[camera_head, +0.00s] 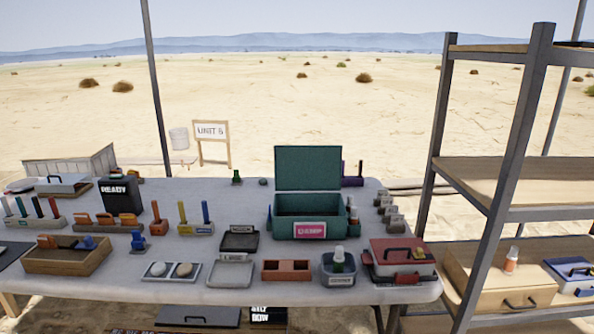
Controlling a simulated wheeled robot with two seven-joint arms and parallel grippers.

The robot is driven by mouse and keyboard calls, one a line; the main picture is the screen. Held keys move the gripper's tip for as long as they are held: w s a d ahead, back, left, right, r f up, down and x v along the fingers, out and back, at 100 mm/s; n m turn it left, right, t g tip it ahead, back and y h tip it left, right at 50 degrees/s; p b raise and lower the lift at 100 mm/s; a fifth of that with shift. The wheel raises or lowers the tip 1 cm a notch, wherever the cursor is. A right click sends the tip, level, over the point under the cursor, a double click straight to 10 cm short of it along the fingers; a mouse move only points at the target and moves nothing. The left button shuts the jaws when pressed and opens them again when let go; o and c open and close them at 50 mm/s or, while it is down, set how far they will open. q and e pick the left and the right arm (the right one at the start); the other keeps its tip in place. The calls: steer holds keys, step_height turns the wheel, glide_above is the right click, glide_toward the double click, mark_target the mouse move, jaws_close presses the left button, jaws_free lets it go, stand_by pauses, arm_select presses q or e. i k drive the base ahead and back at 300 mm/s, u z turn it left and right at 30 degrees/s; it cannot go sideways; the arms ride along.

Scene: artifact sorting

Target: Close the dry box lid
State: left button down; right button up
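A teal box (310,227) stands at the middle back of the table. Its lid (308,168) is open and stands upright behind the opening. A pink label (310,230) is on its front, its letters too small to read surely. I cannot tell from the label whether this is the dry box. It is the one box on the table whose lid clearly stands open. The inside looks dark, and I cannot see what lies in it. Neither of my grippers is in view.
A wooden tray (67,262) is at left. A metal shelf (519,130) rises at right.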

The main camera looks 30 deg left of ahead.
mark_target(298, 168)
steer(key=k, duration=1.1)
steer(key=u, duration=0.7)
steer(key=i, duration=1.9)
steer(key=z, duration=0.85)
